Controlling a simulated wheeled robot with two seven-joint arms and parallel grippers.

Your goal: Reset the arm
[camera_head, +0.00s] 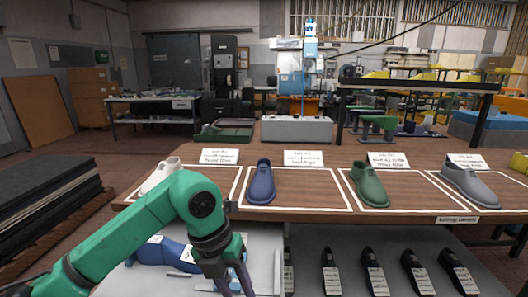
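My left arm is green and comes in from the left. My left gripper (236,287) is dark and points down near the bottom edge, over the grey lower surface. My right gripper is not in view. A white shoe (157,175) stands at the left of the wooden table, partly hidden by my arm. A navy shoe (262,184), a green shoe (369,186) and a grey shoe (470,185) stand in white outlined areas to its right.
A blue object with a white label (166,252) lies on the lower surface (312,240), partly behind my arm. Several dark labelled lasts, one here (374,272), lie to the right. White cards (304,160) stand behind the shoes. Dark stacked sheets (45,205) are at left.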

